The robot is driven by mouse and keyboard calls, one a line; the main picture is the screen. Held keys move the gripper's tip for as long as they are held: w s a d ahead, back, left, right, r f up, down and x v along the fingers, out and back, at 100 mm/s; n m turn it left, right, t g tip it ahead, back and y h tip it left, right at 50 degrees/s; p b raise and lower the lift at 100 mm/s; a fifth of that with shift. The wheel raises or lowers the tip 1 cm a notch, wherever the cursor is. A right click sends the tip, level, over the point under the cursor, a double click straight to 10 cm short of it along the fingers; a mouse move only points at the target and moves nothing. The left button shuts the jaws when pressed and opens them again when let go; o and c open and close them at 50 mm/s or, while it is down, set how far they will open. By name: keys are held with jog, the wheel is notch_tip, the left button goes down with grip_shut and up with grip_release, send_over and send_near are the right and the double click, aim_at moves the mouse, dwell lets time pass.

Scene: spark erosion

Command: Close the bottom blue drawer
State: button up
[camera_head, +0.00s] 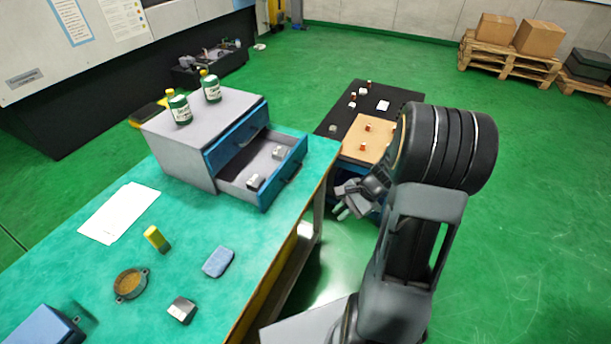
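A grey cabinet (205,128) with blue drawer fronts stands on the green-topped table. Its bottom blue drawer (285,172) is pulled out toward the right, and a few small metal blocks (257,181) lie inside it. The top blue drawer (236,138) looks shut. My gripper (343,212) is at the end of my arm, to the right of the drawer and past the table's edge. It is apart from the drawer front. Its fingers are small and partly hidden by my arm, so I cannot tell whether they are apart.
Two green bottles (179,108) stand on the cabinet. White paper (119,213), a yellow block (156,238), a round brown dish (130,284) and a blue pad (218,262) lie on the table (180,215). A dark cart (340,118) stands behind my gripper. Open green floor lies right.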

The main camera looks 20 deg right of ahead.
jog(key=w+d+f+m+t, duration=0.1)
jog(key=m, duration=0.1)
jog(key=w+d+f+m+t+y, duration=0.1)
jog(key=w+m, duration=0.1)
jog(key=w+d+f+m+t+y, duration=0.1)
jog(key=m, duration=0.1)
jog(key=shift+w+d+f+m+t, duration=0.15)
jog(key=shift+w+d+m+t, duration=0.15)
jog(key=shift+w+d+t, duration=0.1)
grip_shut()
jog(key=w+d+r+m+t, duration=0.2)
jog(key=w+r+m+t, duration=0.15)
jog(key=w+m, duration=0.3)
jog(key=shift+n+t+y, duration=0.3)
jog(key=shift+n+t, duration=0.05)
jog(key=shift+t, duration=0.1)
jog(key=x, duration=1)
jog(key=shift+f+p, duration=0.15)
jog(key=shift+p, duration=0.2)
jog(key=shift+w+a+r+p, duration=0.3)
jog(key=shift+w+a+r, duration=0.05)
jog(key=shift+w+a, duration=0.4)
jog(key=shift+w+a+r, duration=0.1)
jog(key=shift+w+a, duration=0.4)
jog(key=shift+w, duration=0.1)
